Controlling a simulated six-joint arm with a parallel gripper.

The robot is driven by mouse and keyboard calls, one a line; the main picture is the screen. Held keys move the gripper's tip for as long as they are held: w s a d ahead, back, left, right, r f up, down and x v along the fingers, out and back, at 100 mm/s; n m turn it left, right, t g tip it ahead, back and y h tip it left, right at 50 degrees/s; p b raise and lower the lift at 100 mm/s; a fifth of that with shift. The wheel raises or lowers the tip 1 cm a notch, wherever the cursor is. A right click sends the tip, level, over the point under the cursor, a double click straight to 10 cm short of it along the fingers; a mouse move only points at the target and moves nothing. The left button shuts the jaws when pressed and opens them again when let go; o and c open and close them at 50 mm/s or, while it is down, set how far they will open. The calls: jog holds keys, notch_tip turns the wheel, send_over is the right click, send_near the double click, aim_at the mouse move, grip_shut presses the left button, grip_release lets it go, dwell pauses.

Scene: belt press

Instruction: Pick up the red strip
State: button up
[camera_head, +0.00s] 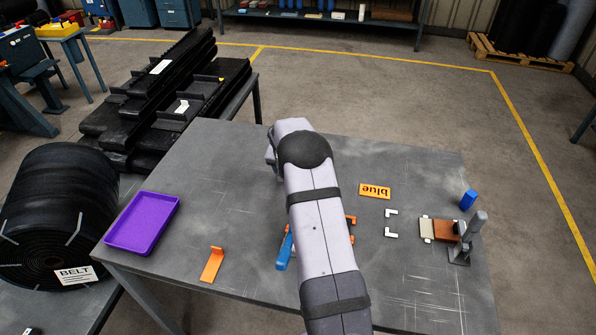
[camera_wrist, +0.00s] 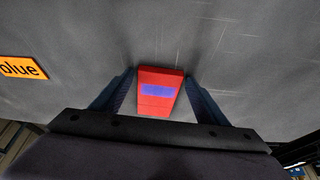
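The red strip (camera_wrist: 158,105) lies on the grey table in the wrist view, with a blue-violet patch across its middle. My gripper (camera_wrist: 159,78) is open, one finger on each side of the strip, with a visible gap on both sides. I cannot tell how far the fingertips are above the table. In the head view my arm hides the strip and my gripper.
The grey table (camera_head: 225,170) holds a purple tray (camera_head: 142,222), an orange bracket (camera_head: 212,264), a blue-handled tool (camera_head: 285,251), an orange "blue" sign (camera_head: 375,191), white corner marks (camera_head: 391,235), a blue block (camera_head: 468,199) and a clamp (camera_head: 462,245) at the right. The left rear is clear.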

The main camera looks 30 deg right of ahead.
jog(key=c, duration=0.8)
jog(key=shift+w+r+b, duration=0.1)
jog(key=shift+r+b, duration=0.2)
jog(key=shift+r, duration=0.25)
notch_tip(320, 180, up, 9)
jog(key=b, duration=0.2)
jog(key=shift+b, duration=0.35)
